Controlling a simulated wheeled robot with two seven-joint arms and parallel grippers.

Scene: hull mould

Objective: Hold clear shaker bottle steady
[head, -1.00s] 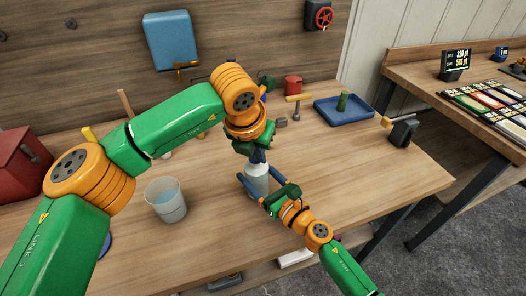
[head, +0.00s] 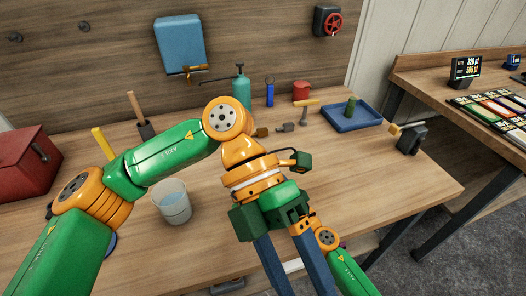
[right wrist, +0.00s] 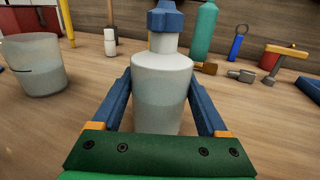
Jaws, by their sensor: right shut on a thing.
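The clear shaker bottle (right wrist: 162,95) stands upright on the bench in the right wrist view, its lower part greyish and a blue lobed cap (right wrist: 165,20) on top. My right gripper (right wrist: 162,82) is shut on its body, one blue finger on each side. In the head view the bottle and right gripper are hidden behind my left arm. My left gripper (head: 300,275) is large and close to the camera, pointing down. Its two blue fingers are apart with nothing seen between them; the tips run out at the bottom edge.
A clear cup of liquid (head: 171,202) stands left of the arms. A teal bottle (head: 241,92), small tools and a blue tray (head: 351,116) sit toward the back. A red toolbox (head: 24,165) is at left.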

